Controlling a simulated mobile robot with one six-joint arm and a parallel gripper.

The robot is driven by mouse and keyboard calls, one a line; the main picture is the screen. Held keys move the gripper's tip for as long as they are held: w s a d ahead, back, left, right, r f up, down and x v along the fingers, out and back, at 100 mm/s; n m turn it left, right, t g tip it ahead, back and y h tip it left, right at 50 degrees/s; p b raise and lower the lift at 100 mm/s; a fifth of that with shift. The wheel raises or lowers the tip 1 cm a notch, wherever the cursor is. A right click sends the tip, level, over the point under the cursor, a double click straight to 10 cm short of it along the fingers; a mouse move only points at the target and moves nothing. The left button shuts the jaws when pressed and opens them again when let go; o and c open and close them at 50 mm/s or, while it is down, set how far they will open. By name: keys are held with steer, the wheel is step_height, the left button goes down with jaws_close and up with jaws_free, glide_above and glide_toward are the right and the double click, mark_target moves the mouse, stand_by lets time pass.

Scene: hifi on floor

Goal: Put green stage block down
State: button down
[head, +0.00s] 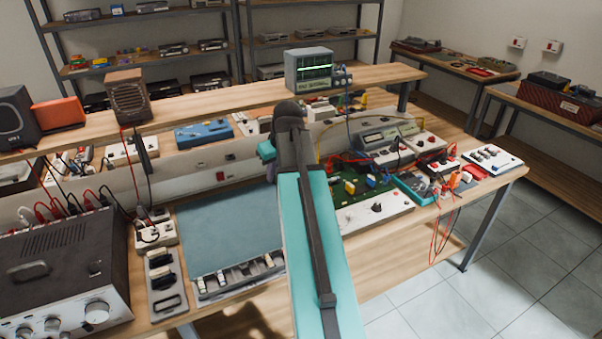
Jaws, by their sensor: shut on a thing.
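My teal and dark grey arm reaches from the bottom centre over the workbench (410,222). Its far end is above the bench, between the blue-grey mat and the green circuit board. My gripper's jaws are hidden behind the arm, and so is anything they hold. I cannot pick out a green stage block for certain. A green circuit board (352,213) with small coloured parts lies right of the arm on the bench. The blue-grey mat (230,227) lies left of the arm, and its upper surface looks bare.
A large amplifier (62,255) stands at the front left. A grey tray of small parts (238,277) lies before the mat. Meters and wired boxes (385,145) crowd the right. A raised shelf (210,98) carries speakers and an oscilloscope (308,66). Tiled floor (500,280) is clear at right.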

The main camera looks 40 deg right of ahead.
steer(key=w+a+r, duration=0.1)
steer(key=w+a, duration=0.2)
steer(key=a, duration=0.9)
steer(key=w+a+r+n+b, duration=0.1)
steer(key=w+a, duration=0.2)
steer(key=a, duration=0.9)
steer(key=w+a, duration=0.3)
steer(key=a, duration=0.9)
steer(key=shift+r+n+y+b, duration=0.3)
steer(key=shift+r+n, duration=0.1)
steer(key=shift+a, duration=0.15)
